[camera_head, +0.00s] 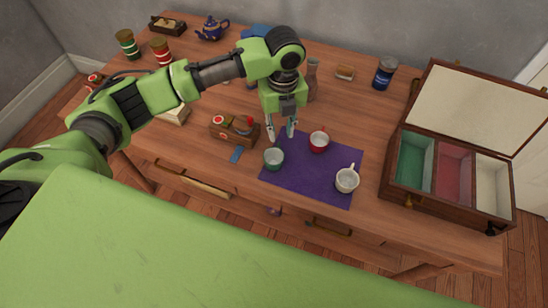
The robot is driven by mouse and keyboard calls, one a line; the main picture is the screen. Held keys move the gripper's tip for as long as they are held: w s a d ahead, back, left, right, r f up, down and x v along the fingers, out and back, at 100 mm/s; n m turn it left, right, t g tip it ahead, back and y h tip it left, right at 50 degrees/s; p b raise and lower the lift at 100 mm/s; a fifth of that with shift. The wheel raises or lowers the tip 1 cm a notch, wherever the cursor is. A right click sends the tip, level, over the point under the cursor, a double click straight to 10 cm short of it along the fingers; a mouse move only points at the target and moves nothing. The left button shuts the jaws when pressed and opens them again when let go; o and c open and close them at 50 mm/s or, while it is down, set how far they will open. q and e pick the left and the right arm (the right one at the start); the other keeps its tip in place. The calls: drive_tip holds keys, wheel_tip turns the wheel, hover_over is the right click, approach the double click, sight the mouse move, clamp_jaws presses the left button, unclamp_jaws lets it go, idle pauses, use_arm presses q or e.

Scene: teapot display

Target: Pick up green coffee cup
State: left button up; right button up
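The green cup (273,159) stands at the left edge of a purple mat (309,185) on the wooden table. A red cup (319,141) and a white cup (347,180) stand on the same mat to its right. My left gripper (281,132) points down just above and behind the green cup, its two fingers spread apart with nothing between them. The green cup's handle cannot be made out. My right gripper is not in view.
An open wooden box (447,172) with green, red and white compartments stands at the right. A small wooden tray (234,132) with items is left of the gripper. A brown bottle (312,80) stands behind it. A blue can (384,73) and teapot (212,29) are farther back.

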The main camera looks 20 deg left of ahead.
sight(280, 143)
use_arm(q)
wheel_tip(280, 143, down, 3)
drive_tip(key=shift+a+f+p, duration=0.1)
drive_tip(key=shift+p, duration=0.2)
wheel_tip(280, 143, down, 3)
drive_tip(key=shift+r, duration=0.2)
drive_tip(key=shift+f, duration=0.4)
clamp_jaws()
drive_tip(key=shift+w, duration=0.1)
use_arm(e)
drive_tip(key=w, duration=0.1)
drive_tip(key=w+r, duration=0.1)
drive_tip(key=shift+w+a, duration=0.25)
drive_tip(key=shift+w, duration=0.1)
